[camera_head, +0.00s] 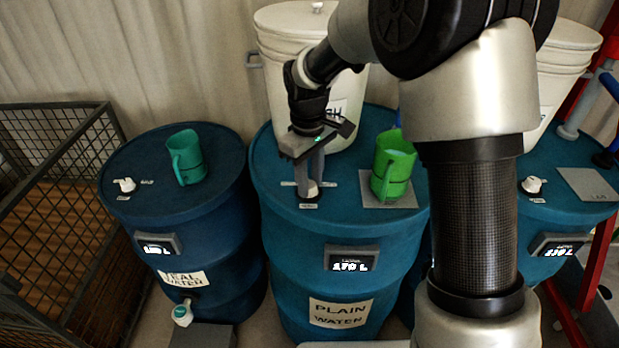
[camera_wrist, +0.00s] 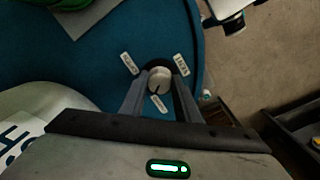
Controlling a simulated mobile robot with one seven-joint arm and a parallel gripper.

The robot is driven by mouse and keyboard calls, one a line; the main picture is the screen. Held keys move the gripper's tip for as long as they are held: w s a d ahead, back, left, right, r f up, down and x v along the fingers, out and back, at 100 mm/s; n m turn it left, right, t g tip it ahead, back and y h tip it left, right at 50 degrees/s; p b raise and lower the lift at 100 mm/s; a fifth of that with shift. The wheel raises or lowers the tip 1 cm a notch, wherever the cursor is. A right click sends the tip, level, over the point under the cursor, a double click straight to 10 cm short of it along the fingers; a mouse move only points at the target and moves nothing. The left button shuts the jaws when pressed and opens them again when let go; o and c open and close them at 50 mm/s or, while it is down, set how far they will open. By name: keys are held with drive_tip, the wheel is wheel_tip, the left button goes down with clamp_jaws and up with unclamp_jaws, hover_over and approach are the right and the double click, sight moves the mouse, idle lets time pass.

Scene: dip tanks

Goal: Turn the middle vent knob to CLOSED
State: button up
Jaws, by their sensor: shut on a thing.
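The middle vent knob (camera_head: 309,193) is on top of the middle blue barrel (camera_head: 293,240), marked PLAIN WATER. My gripper (camera_head: 309,178) reaches down from above and is shut on it. In the wrist view the pale round knob (camera_wrist: 159,78) sits between the two fingers of my gripper (camera_wrist: 160,84). A dark mark on the knob points down in that picture, roughly toward the lower small label (camera_wrist: 160,103). Two more labels lie at its upper left (camera_wrist: 130,63) and upper right (camera_wrist: 181,65). Their words are too small to read surely.
A green jug (camera_head: 393,165) stands on a grey pad right of the knob. A white bucket (camera_head: 285,75) stands behind. The left barrel (camera_head: 170,230) has its own white knob (camera_head: 126,185) and a teal jug (camera_head: 186,157). Another white knob (camera_head: 532,184) is on the right barrel.

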drive_tip(key=shift+n, duration=1)
drive_tip(key=o, duration=1)
drive_tip(key=shift+o, duration=0.2)
wheel_tip(320, 180, up, 17)
drive_tip(key=p, duration=0.1)
drive_tip(key=shift+s+a+r, duration=0.15)
drive_tip(key=shift+s+r, duration=0.05)
